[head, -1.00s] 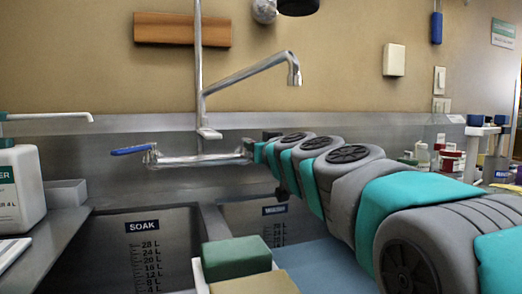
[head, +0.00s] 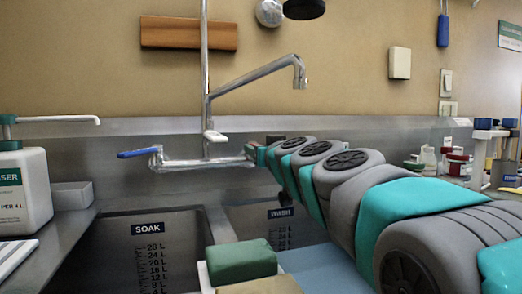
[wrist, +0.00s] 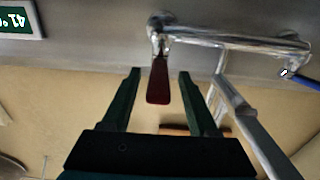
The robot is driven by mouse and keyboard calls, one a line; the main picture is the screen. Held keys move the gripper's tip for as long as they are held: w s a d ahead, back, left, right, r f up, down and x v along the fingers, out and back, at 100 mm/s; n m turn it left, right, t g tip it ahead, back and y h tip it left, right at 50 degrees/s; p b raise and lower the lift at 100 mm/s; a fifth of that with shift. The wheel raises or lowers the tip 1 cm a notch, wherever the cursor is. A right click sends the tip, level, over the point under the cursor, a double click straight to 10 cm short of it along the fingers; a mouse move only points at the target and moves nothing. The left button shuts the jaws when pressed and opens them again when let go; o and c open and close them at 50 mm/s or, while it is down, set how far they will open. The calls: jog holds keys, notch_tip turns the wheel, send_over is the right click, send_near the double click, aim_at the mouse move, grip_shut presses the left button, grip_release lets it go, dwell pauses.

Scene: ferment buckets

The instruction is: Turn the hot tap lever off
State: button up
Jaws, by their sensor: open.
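The hot tap lever, a dark red handle (wrist: 158,84), shows in the wrist view hanging from one end of the chrome tap body (wrist: 232,38). My gripper (wrist: 160,72) is open, with one dark green finger on each side of the red lever in that view. Gaps show between the lever and both fingers; I cannot tell how deep it sits between them. In the head view the tap body (head: 203,163) runs along the back wall, and my gripper (head: 258,152) is at its right end.
A blue lever (head: 138,153) is at the tap's left end. A riser and swing spout (head: 255,75) stand above. Below are the SOAK basin (head: 125,255) and WASH basin. A green-topped block (head: 240,260) is in front, bottles and jars at right.

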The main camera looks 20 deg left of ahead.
jog(key=b+v, duration=0.2)
jog(key=v, duration=0.5)
jog(key=shift+s+d, duration=0.25)
